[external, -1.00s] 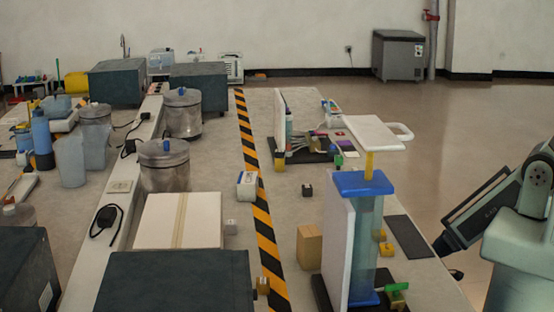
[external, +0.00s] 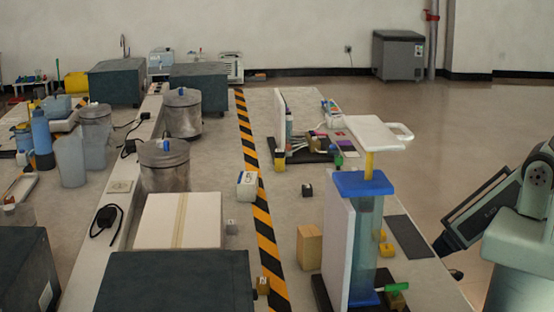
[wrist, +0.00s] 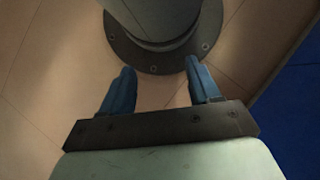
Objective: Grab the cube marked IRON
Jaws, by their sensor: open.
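Several small cubes are on the table in the external view, and no marking reading IRON can be made out on any of them. A grey metallic cube (external: 231,226) is beside the white box, and a brass-coloured cube (external: 262,285) is near the striped tape. A dark cube (external: 307,190) with a light top is in the middle of the table. My gripper (wrist: 159,70) is open in the wrist view, its two blue fingers apart with nothing between them. No cube shows in the wrist view, so my gripper is away from them.
A wooden block (external: 309,246) stands beside a tall blue-topped apparatus (external: 366,184) at the right. A white box (external: 180,220), metal canisters (external: 165,166) and a dark case (external: 175,282) crowd the left. The striped tape (external: 262,222) runs along the table. A round bolted flange (wrist: 163,55) is ahead of my fingers.

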